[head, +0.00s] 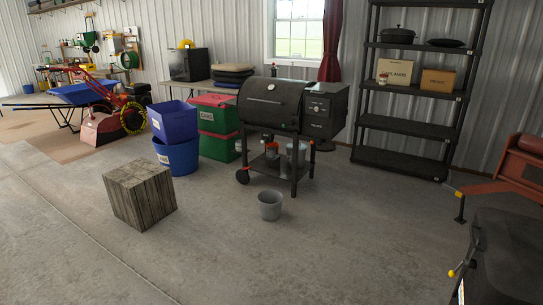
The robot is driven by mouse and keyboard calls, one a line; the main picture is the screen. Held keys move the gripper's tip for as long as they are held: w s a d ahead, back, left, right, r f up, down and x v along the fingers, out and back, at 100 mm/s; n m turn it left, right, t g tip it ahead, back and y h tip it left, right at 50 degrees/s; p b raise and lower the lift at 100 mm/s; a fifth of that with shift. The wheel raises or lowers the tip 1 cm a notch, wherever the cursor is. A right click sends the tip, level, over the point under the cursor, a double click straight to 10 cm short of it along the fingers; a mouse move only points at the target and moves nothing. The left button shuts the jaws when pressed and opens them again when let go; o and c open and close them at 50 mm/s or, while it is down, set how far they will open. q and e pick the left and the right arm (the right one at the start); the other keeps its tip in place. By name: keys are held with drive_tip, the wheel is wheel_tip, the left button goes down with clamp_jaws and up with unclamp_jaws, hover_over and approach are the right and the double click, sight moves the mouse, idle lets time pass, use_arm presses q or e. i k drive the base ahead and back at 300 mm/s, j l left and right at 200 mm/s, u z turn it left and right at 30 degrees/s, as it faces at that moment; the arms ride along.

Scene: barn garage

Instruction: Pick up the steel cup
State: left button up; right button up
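I cannot make out a steel cup for certain. A grey open-topped vessel (270,206), which looks like a bucket, stands upright on the concrete floor in front of the grill. Shiny metallic containers (298,153) stand on the lower shelf of the black grill (270,104), partly hidden by its legs. They are too small to tell apart. Neither of my grippers shows in the head view.
A wooden block (140,195) stands on the floor at left. Blue tubs (177,155) and red and green bins (217,147) stand behind it. A black shelf rack (405,163) is at back right. Red machinery (490,188) is at right.

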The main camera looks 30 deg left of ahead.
sight(270, 154)
drive_tip(key=i+j+u, duration=0.95)
drive_tip(key=i, duration=0.25)
drive_tip(key=i+u, duration=0.45)
drive_tip(key=i, duration=1.9)
